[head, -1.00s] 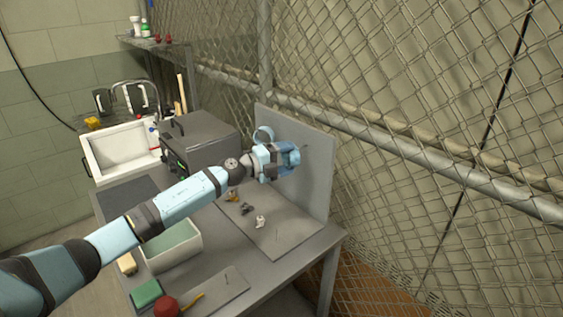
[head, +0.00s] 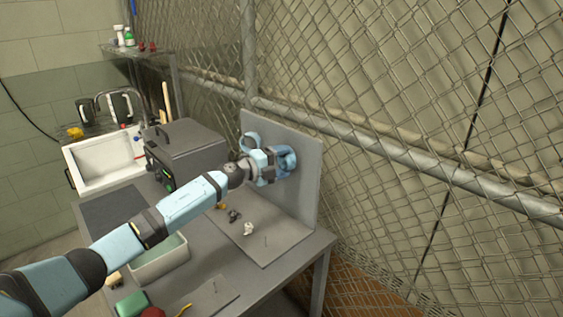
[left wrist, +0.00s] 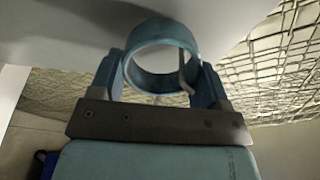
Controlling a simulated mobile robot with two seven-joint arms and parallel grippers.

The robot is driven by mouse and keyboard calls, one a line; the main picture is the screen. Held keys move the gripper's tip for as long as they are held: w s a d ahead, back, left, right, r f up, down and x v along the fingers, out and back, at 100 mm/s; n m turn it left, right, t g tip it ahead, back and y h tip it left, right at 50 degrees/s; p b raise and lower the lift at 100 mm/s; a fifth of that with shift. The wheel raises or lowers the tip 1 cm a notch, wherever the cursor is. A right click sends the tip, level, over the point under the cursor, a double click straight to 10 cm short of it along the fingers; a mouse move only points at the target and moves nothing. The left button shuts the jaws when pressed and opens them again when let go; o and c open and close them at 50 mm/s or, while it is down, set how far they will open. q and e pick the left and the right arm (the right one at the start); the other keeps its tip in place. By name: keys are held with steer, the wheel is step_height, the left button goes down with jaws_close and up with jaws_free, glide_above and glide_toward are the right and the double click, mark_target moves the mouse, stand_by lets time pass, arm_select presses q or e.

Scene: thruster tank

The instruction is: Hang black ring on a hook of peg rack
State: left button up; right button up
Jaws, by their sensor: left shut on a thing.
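My left gripper (head: 284,161) is at the front face of the upright grey peg rack (head: 307,190). It is shut on a ring (left wrist: 160,82), held between the two fingers in the left wrist view. The ring looks blue-grey rather than black. A thin, bent grey hook (left wrist: 185,75) shows within the ring's opening, near its right side; whether the ring rests on it I cannot tell. Another light blue ring (head: 250,136) shows against the rack's upper left, behind my wrist. The gripper hides part of the rack face. My right gripper is out of view.
A grey bench (head: 303,262) carries a flat board with small parts (head: 248,229), a white bin (head: 160,267), a green block (head: 132,304) and a grey box unit (head: 187,150). A white sink (head: 100,165) is at the left. A chain-link fence (head: 420,110) stands behind the rack.

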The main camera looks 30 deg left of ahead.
arm_select(q)
steer(key=shift+d+f, duration=0.1)
steer(key=shift+f, duration=0.2)
steer(key=o, duration=0.8)
steer(key=shift+f, duration=0.1)
steer(key=shift+o, duration=1)
steer(key=shift+w, duration=0.1)
steer(key=b+v, duration=0.2)
steer(key=v, duration=1.2)
steer(key=shift+w+r, duration=0.1)
steer(key=shift+r, duration=0.1)
